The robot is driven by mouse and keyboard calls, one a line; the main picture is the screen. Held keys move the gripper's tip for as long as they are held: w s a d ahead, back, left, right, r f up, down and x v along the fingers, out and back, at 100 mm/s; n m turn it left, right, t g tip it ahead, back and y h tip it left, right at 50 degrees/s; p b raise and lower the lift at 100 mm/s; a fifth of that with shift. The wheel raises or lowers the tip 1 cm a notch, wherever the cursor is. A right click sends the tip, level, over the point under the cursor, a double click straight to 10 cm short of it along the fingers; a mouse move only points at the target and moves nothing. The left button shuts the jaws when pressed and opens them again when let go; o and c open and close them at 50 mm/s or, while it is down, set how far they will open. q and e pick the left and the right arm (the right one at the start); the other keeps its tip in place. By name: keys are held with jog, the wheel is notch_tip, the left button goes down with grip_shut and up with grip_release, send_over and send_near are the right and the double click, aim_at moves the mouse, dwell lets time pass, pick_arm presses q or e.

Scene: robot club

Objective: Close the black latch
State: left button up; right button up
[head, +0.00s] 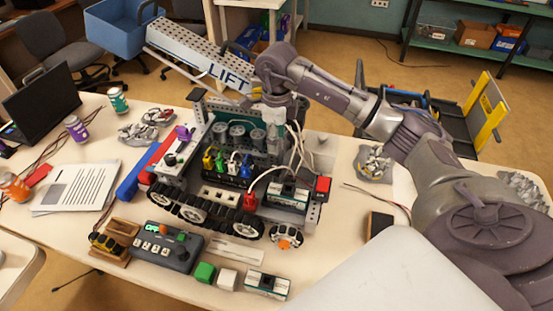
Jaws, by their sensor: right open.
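The tracked robot model (235,175) stands on the table, with its raised white beam marked LIFT (200,62) running up to the left. My right arm reaches in from the right, and my right gripper (273,103) points down over the model's back, just right of the beam's end. It is open; its fingertips are small and partly hidden among the model's parts and wires. My left gripper is not in view.
A blue bin (125,25) sits at the beam's far end. A control box (165,246), green block (205,272) and white block (227,279) lie in front of the model. A laptop (40,105), cans and papers (77,185) are at left. Loose wires rise beside my gripper.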

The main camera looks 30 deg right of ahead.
aim_at(277, 167)
notch_tip(277, 167, down, 9)
jog(key=shift+w+f+p, duration=0.1)
jog(key=shift+f+p, duration=0.1)
jog(key=shift+p, duration=0.9)
jog(key=shift+f, duration=0.5)
grip_shut()
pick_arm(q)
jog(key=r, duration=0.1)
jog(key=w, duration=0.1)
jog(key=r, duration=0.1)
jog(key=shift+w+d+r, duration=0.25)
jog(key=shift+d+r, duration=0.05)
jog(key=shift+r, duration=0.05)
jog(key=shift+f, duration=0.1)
